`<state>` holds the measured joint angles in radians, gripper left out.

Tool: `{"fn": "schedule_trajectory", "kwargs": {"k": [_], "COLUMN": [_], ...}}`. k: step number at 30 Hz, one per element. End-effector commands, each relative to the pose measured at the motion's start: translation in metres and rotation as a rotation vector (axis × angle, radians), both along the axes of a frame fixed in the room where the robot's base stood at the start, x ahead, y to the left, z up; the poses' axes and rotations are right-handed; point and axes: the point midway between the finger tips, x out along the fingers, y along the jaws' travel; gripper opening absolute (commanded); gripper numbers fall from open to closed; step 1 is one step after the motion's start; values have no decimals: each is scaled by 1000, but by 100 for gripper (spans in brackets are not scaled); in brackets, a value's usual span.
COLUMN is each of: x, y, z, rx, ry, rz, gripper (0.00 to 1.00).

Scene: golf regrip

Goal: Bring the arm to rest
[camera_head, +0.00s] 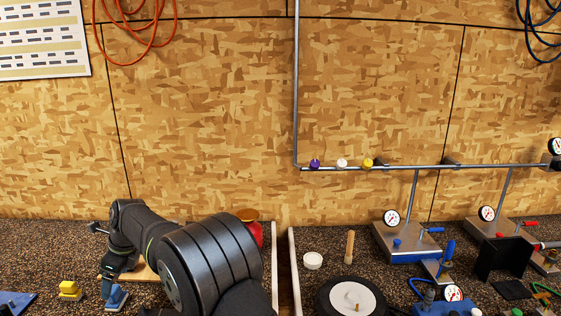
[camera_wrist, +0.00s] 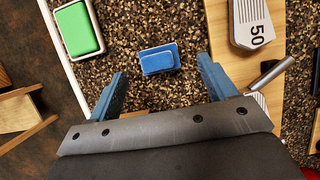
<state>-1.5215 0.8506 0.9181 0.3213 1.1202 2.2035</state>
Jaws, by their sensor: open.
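My gripper (camera_wrist: 162,66) is open, with its two blue fingers spread apart in the wrist view. Nothing is held between them. A small blue block (camera_wrist: 159,59) lies on the speckled bench top beyond the gap between the fingertips, apart from both. In the head view my arm reaches to the left, and its wrist points down over the bench near a blue piece (camera_head: 117,297). The fingertips are hard to make out there, and my large dark arm link hides the bench behind it.
A yellow block (camera_head: 69,290) sits left of my wrist. The wrist view shows a green pad (camera_wrist: 79,29) in a pale frame and a wooden board (camera_wrist: 218,35) carrying a plate marked 50. Gauge stands (camera_head: 405,240), a wheel (camera_head: 352,297) and a wooden peg (camera_head: 350,247) crowd the right.

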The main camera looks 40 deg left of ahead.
Motion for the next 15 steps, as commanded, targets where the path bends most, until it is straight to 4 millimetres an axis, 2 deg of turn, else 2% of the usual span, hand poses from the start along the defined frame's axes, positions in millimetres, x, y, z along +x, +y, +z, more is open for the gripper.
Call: {"fn": "schedule_trajectory", "kwargs": {"k": [15], "x": [79], "y": [-45], "z": [55], "rx": [2], "ry": [0], "rz": [-2], "gripper": [77]}}
